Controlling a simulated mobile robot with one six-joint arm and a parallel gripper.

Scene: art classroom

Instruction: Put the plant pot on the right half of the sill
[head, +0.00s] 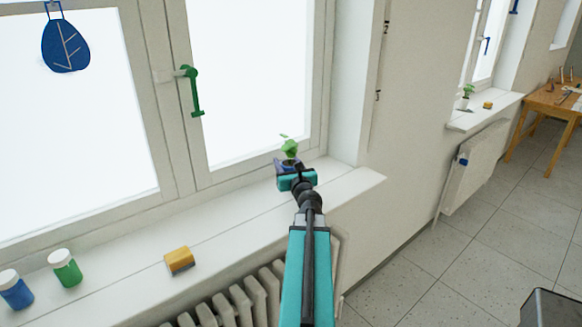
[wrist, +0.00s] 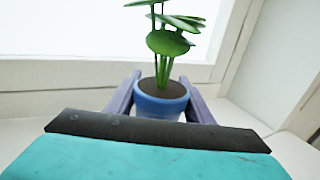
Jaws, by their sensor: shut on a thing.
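The plant pot (wrist: 161,105) is blue, with dark soil and green round leaves, and stands upright between the two purple-grey fingers of my gripper (wrist: 160,98) in the wrist view. In the head view the plant's leaves (head: 289,147) show just beyond my gripper (head: 288,165); the pot itself is mostly hidden there. My gripper is shut on the pot. It is at the right end of the white sill (head: 225,222), near the window's right side wall. I cannot tell whether the pot's base touches the sill.
A yellow-orange sponge-like block (head: 179,261) lies mid-sill. A green jar (head: 65,268) and a blue jar (head: 14,289) with white lids stand at the left. A green window handle (head: 192,91) is above. A radiator (head: 245,300) is below the sill. The sill between block and gripper is clear.

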